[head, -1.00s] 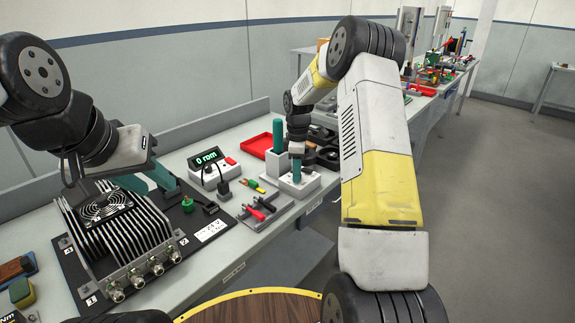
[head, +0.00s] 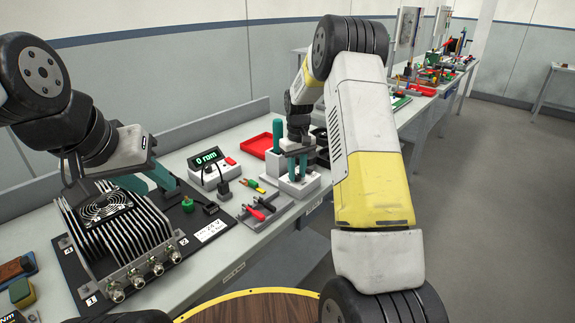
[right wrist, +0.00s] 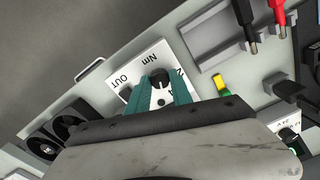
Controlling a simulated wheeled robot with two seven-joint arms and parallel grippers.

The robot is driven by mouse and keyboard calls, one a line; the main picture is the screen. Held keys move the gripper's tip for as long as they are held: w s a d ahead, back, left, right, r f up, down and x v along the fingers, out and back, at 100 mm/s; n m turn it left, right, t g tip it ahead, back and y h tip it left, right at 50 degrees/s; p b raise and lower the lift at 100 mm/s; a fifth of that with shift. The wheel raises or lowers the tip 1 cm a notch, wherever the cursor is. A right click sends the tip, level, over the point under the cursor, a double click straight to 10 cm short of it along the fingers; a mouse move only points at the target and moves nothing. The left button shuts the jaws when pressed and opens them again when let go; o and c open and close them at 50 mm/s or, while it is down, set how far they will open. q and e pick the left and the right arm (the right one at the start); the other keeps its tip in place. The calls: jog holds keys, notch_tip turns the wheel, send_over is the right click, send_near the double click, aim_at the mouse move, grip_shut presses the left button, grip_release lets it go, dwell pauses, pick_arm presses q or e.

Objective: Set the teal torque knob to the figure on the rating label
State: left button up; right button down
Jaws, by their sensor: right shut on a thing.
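My right gripper (head: 297,166) is down at a white block (head: 303,187) on the bench. In the right wrist view its teal fingers (right wrist: 161,94) are shut on the torque knob (right wrist: 160,77), which looks dark there. The block's face (right wrist: 129,75) carries "Nm" and "OUT"; the fingers hide part of its scale, so the setting cannot be read. The rating label (head: 211,231) is a white card on the dark plate, too small to read surely. My left gripper (head: 151,184) hangs over the finned unit; its jaw opening is unclear.
A teal-handled tool (head: 277,137) stands upright in a white holder behind my right gripper. A red tray (head: 259,145), a grey rack with red-handled tools (head: 259,211) and a finned unit (head: 116,232) occupy the bench.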

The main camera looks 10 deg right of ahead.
aim_at(297, 175)
jog(key=m, duration=0.5)
jog(key=shift+w+m, duration=0.1)
jog(key=shift+m, duration=2.3)
jog(key=c, duration=1.1)
grip_release()
jog(key=shift+c, duration=0.2)
jog(key=shift+r, duration=0.15)
notch_tip(297, 175, up, 8)
jog(key=shift+f, duration=0.2)
